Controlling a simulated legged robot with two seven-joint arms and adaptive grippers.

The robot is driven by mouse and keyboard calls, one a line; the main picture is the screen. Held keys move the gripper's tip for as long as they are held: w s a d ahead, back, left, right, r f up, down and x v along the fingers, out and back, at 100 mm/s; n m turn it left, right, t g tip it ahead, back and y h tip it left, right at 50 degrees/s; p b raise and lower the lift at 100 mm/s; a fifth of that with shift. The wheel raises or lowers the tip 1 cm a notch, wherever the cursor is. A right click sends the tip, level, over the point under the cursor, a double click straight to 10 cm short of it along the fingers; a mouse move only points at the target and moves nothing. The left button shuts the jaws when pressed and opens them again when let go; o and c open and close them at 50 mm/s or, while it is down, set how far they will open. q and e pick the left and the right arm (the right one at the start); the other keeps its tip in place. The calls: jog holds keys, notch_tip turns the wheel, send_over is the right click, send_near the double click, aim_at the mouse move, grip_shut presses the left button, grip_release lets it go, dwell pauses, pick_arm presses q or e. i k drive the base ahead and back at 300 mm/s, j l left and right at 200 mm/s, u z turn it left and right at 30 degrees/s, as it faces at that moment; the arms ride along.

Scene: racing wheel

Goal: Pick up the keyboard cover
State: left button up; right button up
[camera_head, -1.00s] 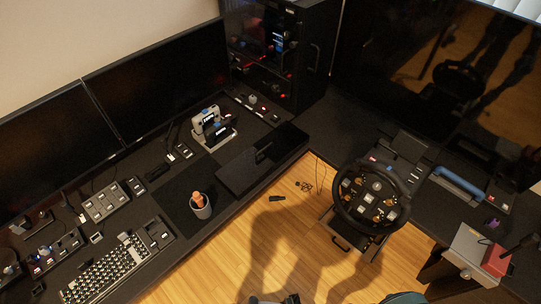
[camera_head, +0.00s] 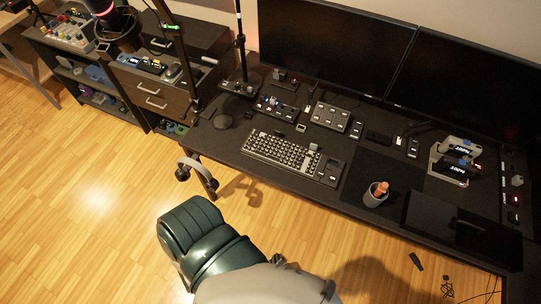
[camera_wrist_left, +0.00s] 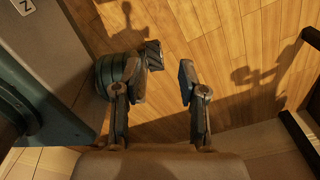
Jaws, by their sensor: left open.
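A flat black slab with a small handle on top, which looks like the keyboard cover (camera_head: 460,228), lies at the right end of the desk near its front edge in the head view. The uncovered keyboard (camera_head: 282,152) with light and dark keys sits at the middle of the desk. My left gripper (camera_wrist_left: 168,68) shows in the left wrist view with its two fingers apart and nothing between them, above the wooden floor. It is away from the slab. My right gripper cannot be made out.
A cup with an orange item (camera_head: 376,194) stands left of the slab. Behind it is a stand with white and black devices (camera_head: 457,160). Two monitors (camera_head: 325,50) line the back of the desk (camera_head: 225,143). Headphones (camera_head: 188,168) hang at the front-left edge. The wooden floor (camera_head: 100,200) is open at left.

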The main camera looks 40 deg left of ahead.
aim_at(465, 229)
jog(key=u, duration=1.15)
jog(key=z, duration=2)
jog(key=k+l, duration=0.05)
jog(key=l, duration=0.05)
